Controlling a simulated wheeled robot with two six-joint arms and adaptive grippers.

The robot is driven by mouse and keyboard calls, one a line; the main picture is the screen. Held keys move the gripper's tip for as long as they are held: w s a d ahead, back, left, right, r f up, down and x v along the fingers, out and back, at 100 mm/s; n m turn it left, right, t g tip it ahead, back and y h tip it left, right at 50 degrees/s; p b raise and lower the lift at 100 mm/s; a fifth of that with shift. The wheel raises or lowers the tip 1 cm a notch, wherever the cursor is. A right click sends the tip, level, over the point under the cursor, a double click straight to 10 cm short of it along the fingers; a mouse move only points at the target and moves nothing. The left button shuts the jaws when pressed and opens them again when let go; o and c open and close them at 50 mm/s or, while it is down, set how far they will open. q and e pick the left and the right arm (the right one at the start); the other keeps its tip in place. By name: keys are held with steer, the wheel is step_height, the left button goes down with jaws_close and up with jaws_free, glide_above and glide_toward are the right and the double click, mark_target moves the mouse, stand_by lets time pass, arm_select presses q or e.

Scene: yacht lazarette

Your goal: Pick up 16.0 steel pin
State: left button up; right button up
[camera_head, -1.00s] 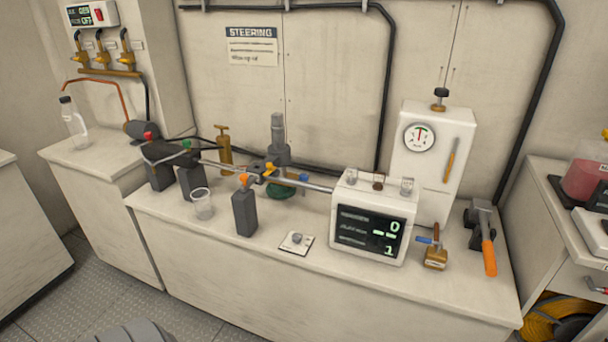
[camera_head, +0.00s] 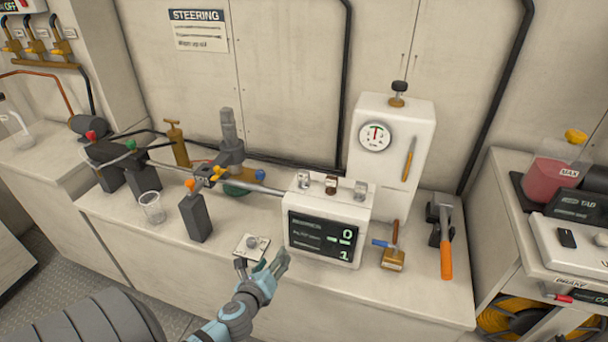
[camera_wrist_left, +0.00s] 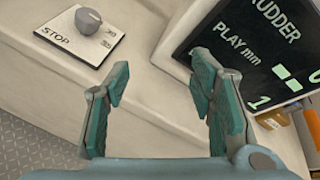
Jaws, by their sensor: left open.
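I cannot single out the 16.0 steel pin by its marking. Small metal pieces stand on top of the display box (camera_head: 331,208): a grey one at left (camera_head: 303,180), a brown one in the middle (camera_head: 331,184) and a grey one at right (camera_head: 360,190). Their labels are too small to read. My left gripper (camera_head: 262,265) is open and empty, in front of the box and below its top, beside the STOP knob plate. In the left wrist view the open fingers (camera_wrist_left: 160,82) have nothing between them. My right gripper is out of view.
The STOP knob plate (camera_head: 251,246) lies close to my left gripper. A dark block with an orange top (camera_head: 195,216) and a clear cup (camera_head: 152,207) stand to the left. A brass padlock-like piece (camera_head: 393,258) and an orange-handled tool (camera_head: 446,258) lie to the right.

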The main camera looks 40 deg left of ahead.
arm_select(q)
steer(key=w+d+r+m+t+p, duration=0.15)
steer(key=r+m, duration=0.25)
steer(key=r, duration=0.5)
steer(key=w+r+m+t+b, duration=0.1)
steer(key=w+r+m+t, duration=0.2)
steer(key=r, duration=0.6)
glide_toward(303, 180)
steer(key=w, duration=0.1)
steer(key=w+a+r, duration=0.1)
steer(key=w, duration=0.1)
steer(key=shift+w+r, duration=0.1)
steer(key=shift+r, duration=0.05)
steer(key=x, duration=0.2)
steer(key=f+b+x, duration=0.1)
steer(key=x, duration=0.4)
steer(key=shift+w+a+f, duration=0.1)
steer(key=shift+w+f, duration=0.1)
steer(key=shift+w, duration=0.1)
steer(key=shift+s, duration=0.1)
jaws_close()
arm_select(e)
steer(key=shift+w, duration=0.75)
